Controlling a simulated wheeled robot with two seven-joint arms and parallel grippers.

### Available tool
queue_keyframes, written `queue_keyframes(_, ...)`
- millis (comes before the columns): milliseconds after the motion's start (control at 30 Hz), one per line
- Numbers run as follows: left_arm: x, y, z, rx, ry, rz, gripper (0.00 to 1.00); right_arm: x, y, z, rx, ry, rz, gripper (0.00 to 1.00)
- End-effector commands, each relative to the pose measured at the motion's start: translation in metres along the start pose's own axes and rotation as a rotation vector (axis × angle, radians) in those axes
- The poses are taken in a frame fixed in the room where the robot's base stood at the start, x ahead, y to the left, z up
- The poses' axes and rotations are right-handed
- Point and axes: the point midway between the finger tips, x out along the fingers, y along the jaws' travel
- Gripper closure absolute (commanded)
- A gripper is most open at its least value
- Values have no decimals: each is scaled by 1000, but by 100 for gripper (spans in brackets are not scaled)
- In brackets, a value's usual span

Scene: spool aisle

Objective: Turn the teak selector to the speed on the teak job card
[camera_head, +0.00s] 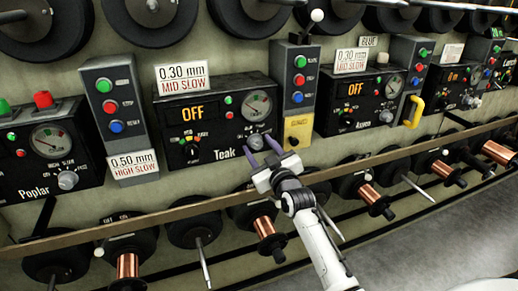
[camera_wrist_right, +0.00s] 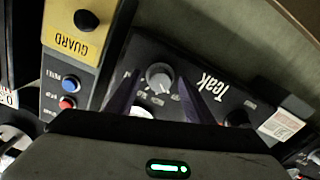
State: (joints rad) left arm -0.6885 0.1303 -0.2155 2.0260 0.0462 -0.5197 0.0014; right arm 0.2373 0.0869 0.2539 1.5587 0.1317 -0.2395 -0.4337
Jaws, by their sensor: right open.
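The Teak panel (camera_head: 222,92) is a black box with an "OFF" display, a gauge and a grey selector knob (camera_head: 256,141) at its lower right. The teak job card (camera_head: 182,78) on its top left reads "0.30 mm MID SLOW". My right gripper (camera_head: 264,144) is open in front of the knob, its purple fingers pointing at the panel. In the right wrist view the knob (camera_wrist_right: 159,76) shows between the two fingers, with a light pointer mark. I cannot tell whether the fingers touch it. My left gripper is out of view.
A grey button column (camera_head: 292,85) with a yellow guard plate (camera_head: 298,131) stands just right of the Teak panel. The Poplar panel (camera_head: 45,150) and Aspen panel (camera_head: 362,100) flank it. A wooden rail (camera_head: 130,222) and copper spools (camera_head: 264,226) lie below.

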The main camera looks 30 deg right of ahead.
Motion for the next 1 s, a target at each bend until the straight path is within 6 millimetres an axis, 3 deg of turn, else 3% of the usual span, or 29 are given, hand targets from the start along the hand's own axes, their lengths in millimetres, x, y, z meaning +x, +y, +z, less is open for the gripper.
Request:
queue_keyframes(333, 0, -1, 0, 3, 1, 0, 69, 6, 0, 0, -1, 0, -1, 52)
queue_keyframes(600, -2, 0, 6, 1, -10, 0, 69, 5, 0, 0, 0, -1, -1, 93)
queue_keyframes(1000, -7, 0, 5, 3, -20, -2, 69, 5, 0, -1, 83, -3, -1, 93)
